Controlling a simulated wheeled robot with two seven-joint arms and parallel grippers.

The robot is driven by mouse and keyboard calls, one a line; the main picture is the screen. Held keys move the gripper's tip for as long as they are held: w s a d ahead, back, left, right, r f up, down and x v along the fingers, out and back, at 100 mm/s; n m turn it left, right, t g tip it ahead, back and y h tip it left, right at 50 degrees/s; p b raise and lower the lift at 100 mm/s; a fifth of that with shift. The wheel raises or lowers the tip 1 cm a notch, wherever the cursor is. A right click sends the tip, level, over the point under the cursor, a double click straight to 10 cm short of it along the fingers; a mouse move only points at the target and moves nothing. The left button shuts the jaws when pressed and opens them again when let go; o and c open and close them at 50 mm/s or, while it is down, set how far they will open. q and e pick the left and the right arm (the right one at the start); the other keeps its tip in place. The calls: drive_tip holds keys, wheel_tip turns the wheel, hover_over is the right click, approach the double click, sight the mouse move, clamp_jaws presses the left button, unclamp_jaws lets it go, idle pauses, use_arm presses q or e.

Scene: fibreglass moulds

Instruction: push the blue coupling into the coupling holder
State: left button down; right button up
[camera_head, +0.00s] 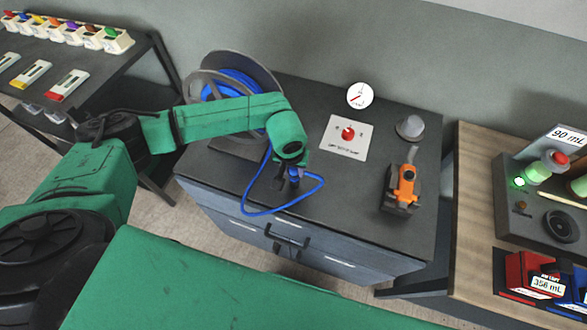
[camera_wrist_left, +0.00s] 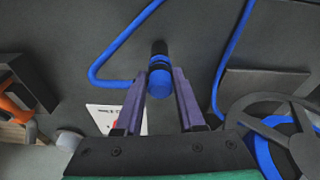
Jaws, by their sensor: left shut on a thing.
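My left gripper (camera_head: 293,178) is over the dark cabinet top, near its front edge. In the left wrist view its two purple fingers (camera_wrist_left: 160,78) stand either side of the blue coupling (camera_wrist_left: 159,84) and are shut on it. The coupling has a blue end and a dark band, and the blue hose (camera_head: 283,209) loops from it across the top. In the head view the gripper and arm mostly hide the coupling. An orange fitting (camera_head: 406,184) on a dark block stands to the right; I cannot tell whether this is the coupling holder. My right gripper is not in view.
The hose reel (camera_head: 196,84) stands behind my left forearm. A white plate with a red knob (camera_head: 348,134), a dial gauge (camera_head: 360,95) and a grey cup-like piece (camera_head: 410,127) are at the back. A wooden bench (camera_head: 467,205) stands right. The cabinet top between gripper and orange fitting is clear.

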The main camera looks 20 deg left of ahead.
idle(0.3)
use_arm(q)
drive_tip(key=shift+b, duration=0.35)
idle(0.5)
drive_tip(key=shift+b, duration=0.35)
drive_tip(key=shift+f+b, duration=0.55)
drive_tip(key=shift+c, duration=2.2)
unclamp_jaws()
drive_tip(key=shift+r, duration=0.1)
